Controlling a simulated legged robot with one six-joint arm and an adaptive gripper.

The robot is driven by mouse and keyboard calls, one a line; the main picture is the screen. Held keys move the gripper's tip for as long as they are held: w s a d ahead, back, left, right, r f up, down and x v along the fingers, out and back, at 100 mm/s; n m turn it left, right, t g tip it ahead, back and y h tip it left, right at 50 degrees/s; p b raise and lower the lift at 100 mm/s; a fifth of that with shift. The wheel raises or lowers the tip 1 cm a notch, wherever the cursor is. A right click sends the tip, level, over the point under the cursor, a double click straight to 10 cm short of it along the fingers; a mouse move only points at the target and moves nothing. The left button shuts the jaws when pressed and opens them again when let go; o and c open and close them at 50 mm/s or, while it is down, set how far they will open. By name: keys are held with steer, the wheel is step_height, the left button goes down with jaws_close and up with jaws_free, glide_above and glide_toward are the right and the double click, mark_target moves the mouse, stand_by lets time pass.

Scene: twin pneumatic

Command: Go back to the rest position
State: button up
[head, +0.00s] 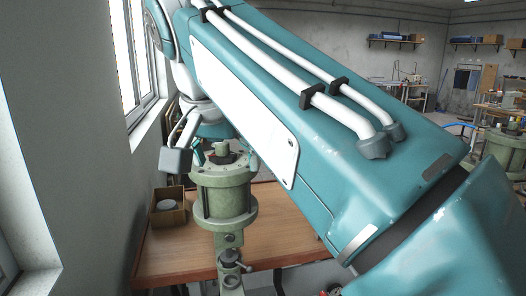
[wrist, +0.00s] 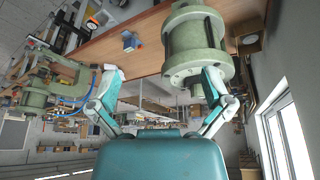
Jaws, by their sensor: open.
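A green pneumatic cylinder (head: 223,194) stands upright on the wooden bench in the head view, with round flanges and a valve fitting low on its front. My gripper (wrist: 162,77) shows in the wrist view with its two teal and white fingers spread wide, and nothing is between the tips. The right finger overlaps the green cylinder (wrist: 197,42) in that view; I cannot tell whether they touch. In the head view my gripper is just above the cylinder's top, and my large teal arm hides most of it.
The wooden bench (head: 175,243) carries an open cardboard box (head: 168,209) left of the cylinder. A wall with a window (head: 143,55) is close on the left. A second green machine (wrist: 40,88) and a small blue object (wrist: 131,41) show in the wrist view. Shelves (head: 397,40) hang far back.

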steer(key=s+d+f+n+y, duration=0.15)
steer(key=s+d+f, duration=0.25)
steer(key=d+f, duration=0.9)
steer(key=s+d+f, duration=0.3)
steer(key=s+f, duration=0.1)
steer(key=f, duration=0.3)
steer(key=s+d+f+t, duration=0.1)
steer(key=s+d+f, duration=0.3)
steer(key=f, duration=0.3)
steer(key=shift+d+f+n, duration=0.3)
steer(key=shift+n, duration=0.15)
